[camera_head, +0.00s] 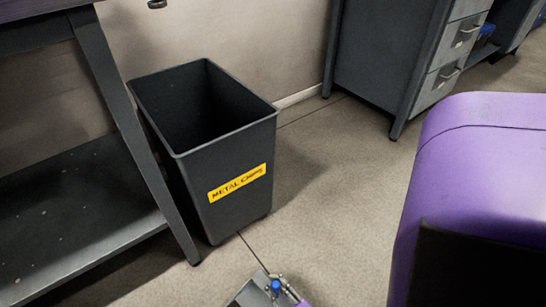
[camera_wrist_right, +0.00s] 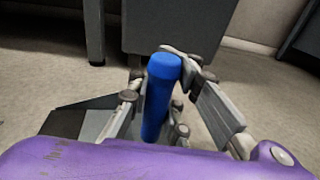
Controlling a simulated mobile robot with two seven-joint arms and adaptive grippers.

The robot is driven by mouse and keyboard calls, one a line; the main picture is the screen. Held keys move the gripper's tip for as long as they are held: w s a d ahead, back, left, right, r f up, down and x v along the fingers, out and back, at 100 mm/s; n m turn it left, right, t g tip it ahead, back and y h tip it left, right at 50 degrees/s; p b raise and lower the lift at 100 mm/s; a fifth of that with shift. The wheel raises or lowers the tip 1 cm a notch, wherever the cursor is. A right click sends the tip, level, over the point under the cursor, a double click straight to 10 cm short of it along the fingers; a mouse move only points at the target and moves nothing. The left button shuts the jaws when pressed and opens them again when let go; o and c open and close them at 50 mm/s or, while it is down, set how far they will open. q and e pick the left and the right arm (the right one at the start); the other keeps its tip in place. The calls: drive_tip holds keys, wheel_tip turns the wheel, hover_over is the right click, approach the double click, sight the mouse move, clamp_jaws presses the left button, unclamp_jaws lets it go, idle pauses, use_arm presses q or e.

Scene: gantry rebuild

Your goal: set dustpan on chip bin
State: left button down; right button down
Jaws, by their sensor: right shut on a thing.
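The chip bin (camera_head: 240,150) is a tall, dark grey, open-topped bin with a yellow "METAL CHIPS" label, upright on the floor. Its inside looks dark and empty as far as I can see. My right gripper (camera_head: 278,288) is at the bottom edge of the head view, in front of the bin and apart from it. In the right wrist view my right gripper (camera_wrist_right: 168,82) is shut around the blue handle of the dustpan (camera_wrist_right: 156,108). The grey pan part shows to the left of the fingers, partly hidden by the wrist. The bin's front wall (camera_wrist_right: 180,28) stands beyond. My left gripper is out of view.
A dark metal bench (camera_head: 100,215) with a low shelf stands close to the bin's left, its leg beside the bin. A grey drawer cabinet (camera_head: 385,60) stands at the back right. The floor (camera_head: 330,190) between bin and cabinet is clear. A wall is behind the bin.

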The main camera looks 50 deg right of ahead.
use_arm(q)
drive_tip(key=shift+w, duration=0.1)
use_arm(e)
drive_tip(key=c, duration=1.5)
unclamp_jaws()
drive_tip(key=shift+c, duration=0.2)
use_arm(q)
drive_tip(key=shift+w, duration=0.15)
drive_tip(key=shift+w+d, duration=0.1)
use_arm(e)
wheel_tip(320, 180, up, 10)
